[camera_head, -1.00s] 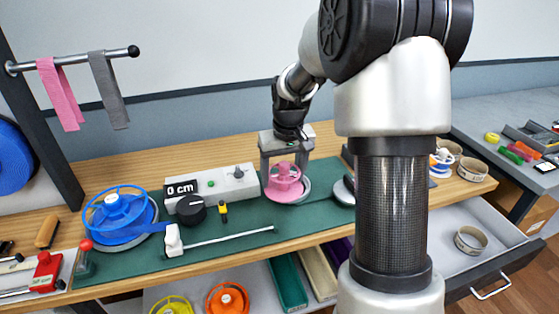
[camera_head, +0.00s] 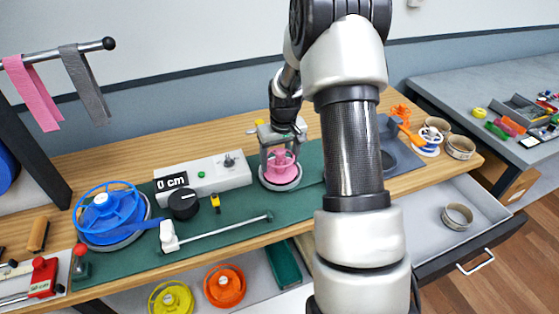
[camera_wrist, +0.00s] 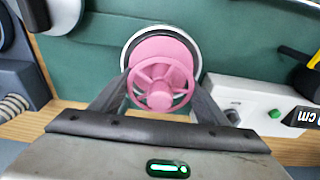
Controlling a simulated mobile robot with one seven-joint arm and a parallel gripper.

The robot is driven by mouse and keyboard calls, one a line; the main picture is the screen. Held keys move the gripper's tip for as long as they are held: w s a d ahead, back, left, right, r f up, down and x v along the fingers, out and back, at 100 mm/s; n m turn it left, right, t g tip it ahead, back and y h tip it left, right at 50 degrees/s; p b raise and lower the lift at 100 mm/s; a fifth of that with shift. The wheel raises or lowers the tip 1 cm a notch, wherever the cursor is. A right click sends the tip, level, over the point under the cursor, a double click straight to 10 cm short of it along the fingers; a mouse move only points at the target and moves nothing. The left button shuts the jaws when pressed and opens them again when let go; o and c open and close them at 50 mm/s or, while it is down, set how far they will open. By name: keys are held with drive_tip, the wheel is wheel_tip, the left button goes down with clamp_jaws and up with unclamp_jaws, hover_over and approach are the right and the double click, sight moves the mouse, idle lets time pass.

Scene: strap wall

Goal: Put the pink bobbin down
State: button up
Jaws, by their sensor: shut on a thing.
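The pink bobbin (camera_head: 280,167) is between the fingers of my gripper (camera_head: 279,160), over a round grey-white plate (camera_head: 266,181) on the green mat. In the wrist view the pink bobbin (camera_wrist: 160,80) shows its spoked top flange, with one finger of my gripper (camera_wrist: 160,88) on each side. My gripper is shut on it. The bobbin stands about upright within the plate's outline. I cannot tell whether its underside touches the plate.
A blue reel (camera_head: 108,212) sits at the left of the bench. A control box (camera_head: 203,180) reading 0 cm and a rod with a white slider (camera_head: 169,237) lie left of my gripper. An open drawer (camera_head: 458,212) is at the right. Yellow and orange bobbins (camera_head: 225,286) lie below.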

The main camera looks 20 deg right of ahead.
drive_tip(key=shift+f, duration=0.35)
drive_tip(key=o, duration=1.1)
